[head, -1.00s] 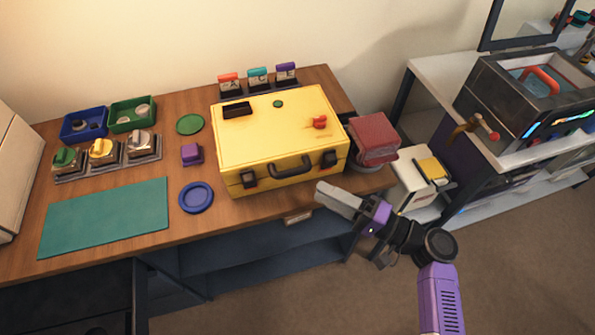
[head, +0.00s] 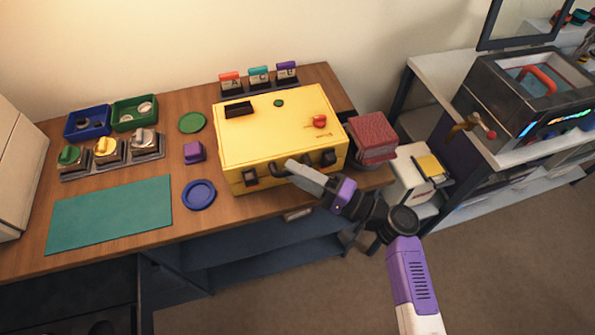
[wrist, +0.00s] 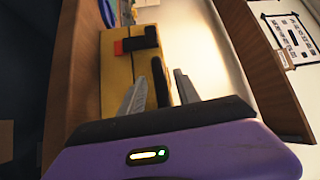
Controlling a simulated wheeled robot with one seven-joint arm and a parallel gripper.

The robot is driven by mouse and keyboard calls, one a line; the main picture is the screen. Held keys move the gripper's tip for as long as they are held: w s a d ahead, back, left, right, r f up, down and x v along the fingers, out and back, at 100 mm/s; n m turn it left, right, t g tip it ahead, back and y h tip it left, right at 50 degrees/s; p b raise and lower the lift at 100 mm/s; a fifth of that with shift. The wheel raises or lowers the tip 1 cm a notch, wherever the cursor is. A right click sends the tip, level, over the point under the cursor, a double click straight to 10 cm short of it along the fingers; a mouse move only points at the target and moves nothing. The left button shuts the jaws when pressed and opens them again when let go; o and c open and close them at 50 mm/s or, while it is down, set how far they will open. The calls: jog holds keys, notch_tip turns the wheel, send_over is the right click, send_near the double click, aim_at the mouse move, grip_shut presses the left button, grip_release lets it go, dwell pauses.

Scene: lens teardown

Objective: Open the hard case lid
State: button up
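The yellow hard case (head: 265,128) stands on the wooden bench with its lid (head: 255,140) closed. Its front has a dark latch (head: 250,177) on the left, another latch (head: 328,158) on the right, and a dark handle (head: 279,169) between them, partly hidden by my gripper. My gripper (head: 290,165) is at the front of the case, by the handle. In the wrist view, my gripper's two fingers (wrist: 160,92) are apart, with a dark bar, apparently the handle, showing between them. I cannot tell whether they touch it. The yellow case (wrist: 118,75) also shows there.
A dark red box (head: 372,135) stands close to the case's right side. A purple block (head: 194,152) and a blue dish (head: 199,194) lie to its left. Labelled holders (head: 258,76) stand behind it. The green mat (head: 110,215) is bare.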

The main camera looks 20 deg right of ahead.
grip_shut()
dwell(1.3)
